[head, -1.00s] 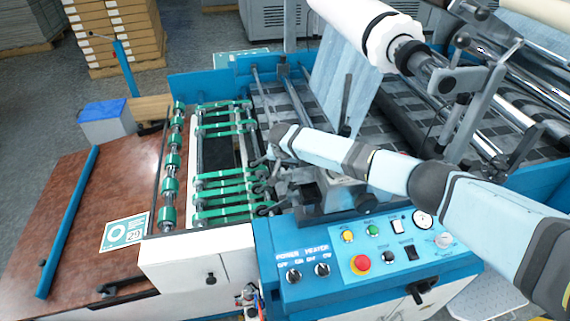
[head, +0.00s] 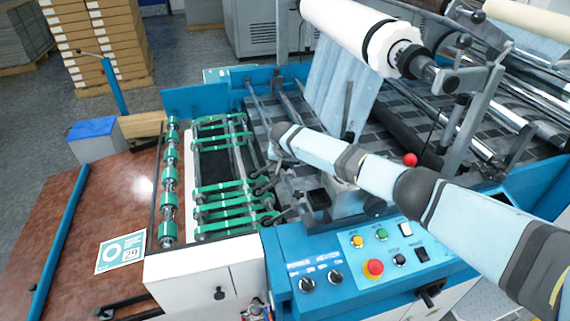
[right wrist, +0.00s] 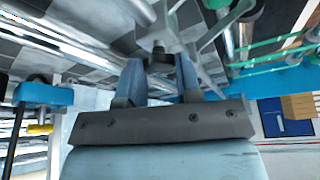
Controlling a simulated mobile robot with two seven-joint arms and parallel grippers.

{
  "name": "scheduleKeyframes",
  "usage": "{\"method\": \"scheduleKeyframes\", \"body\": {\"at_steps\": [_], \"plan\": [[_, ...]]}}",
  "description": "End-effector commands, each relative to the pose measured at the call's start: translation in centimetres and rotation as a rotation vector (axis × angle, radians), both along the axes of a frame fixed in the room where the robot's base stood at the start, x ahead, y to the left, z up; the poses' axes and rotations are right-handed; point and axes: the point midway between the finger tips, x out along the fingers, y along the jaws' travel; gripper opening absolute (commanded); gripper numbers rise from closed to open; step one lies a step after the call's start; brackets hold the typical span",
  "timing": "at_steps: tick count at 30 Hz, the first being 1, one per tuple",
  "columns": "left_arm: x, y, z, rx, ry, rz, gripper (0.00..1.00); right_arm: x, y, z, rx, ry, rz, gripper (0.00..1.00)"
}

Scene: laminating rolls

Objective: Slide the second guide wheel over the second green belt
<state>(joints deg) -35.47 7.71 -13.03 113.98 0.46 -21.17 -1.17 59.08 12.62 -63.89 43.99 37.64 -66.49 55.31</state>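Several green belts (head: 225,187) run across the left part of the machine; they also show at the upper right of the right wrist view (right wrist: 272,48). Small dark guide wheels (head: 268,202) on grey arms sit by the belts' right ends; I cannot tell which is the second. My right gripper (right wrist: 158,66) points down just right of the belts, beside the guide wheels; in the head view my own wrist mostly hides it. Its two fingers stand apart with a small dark knob (right wrist: 159,50) between or beyond their tips; contact cannot be told. My left gripper is not in view.
A row of green rollers (head: 170,185) lies left of the belts, with a brown table (head: 85,225) beyond. The blue control panel (head: 345,270) is in front. A white film roll (head: 350,30) hangs above. A red knob (head: 410,159) shows behind my arm.

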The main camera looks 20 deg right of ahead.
Motion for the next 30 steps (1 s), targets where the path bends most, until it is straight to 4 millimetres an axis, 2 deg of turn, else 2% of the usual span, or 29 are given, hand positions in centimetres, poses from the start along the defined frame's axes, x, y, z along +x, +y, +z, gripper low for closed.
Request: {"method": "scheduleKeyframes", "body": {"at_steps": [1, 3, 11, 16, 20, 30], "plan": [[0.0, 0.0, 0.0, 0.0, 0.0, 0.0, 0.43, 0.0, -0.1, -0.1, -0.001, 0.001, -0.002, 0.41], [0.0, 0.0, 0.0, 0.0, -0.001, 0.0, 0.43, 0.0, -0.1, -0.1, -0.001, 0.001, -0.002, 0.57], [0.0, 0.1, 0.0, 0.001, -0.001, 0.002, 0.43, 0.0, -0.1, 0.0, 0.0, 0.001, -0.001, 0.58], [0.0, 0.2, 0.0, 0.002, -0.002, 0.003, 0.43, -0.3, 0.1, 0.8, 0.002, 0.0, -0.001, 0.58], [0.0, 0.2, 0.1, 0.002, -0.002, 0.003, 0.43, -1.0, 0.3, 2.7, 0.0, -0.001, 0.0, 0.58], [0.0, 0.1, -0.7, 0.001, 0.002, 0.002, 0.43, -3.8, 1.5, 9.7, 0.001, -0.001, -0.001, 0.58]]}}
